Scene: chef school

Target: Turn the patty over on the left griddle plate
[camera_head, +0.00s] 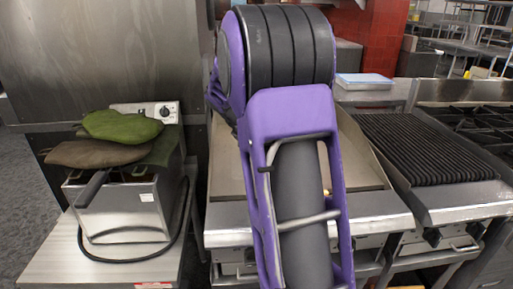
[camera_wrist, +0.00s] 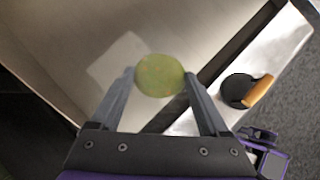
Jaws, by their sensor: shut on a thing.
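The patty (camera_wrist: 160,75) is a round, greenish-yellow disc in the wrist view. My gripper (camera_wrist: 160,78) is shut on it, with one finger at each side of its rim. Its flat face is turned toward the wrist camera. The griddle plate (camera_wrist: 55,45) is the pale brown surface behind it; I cannot tell how far the patty is from it. In the head view the griddle (camera_head: 226,170) is partly covered by my purple arm, which hides my gripper and the patty.
A black round tool with a wooden handle (camera_wrist: 258,90) rests on the griddle's front ledge. A fryer (camera_head: 120,212) with green mitts (camera_head: 122,126) stands to the left. A ribbed grill (camera_head: 425,150) is to the right. A blue-lidded container (camera_head: 365,81) stands behind.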

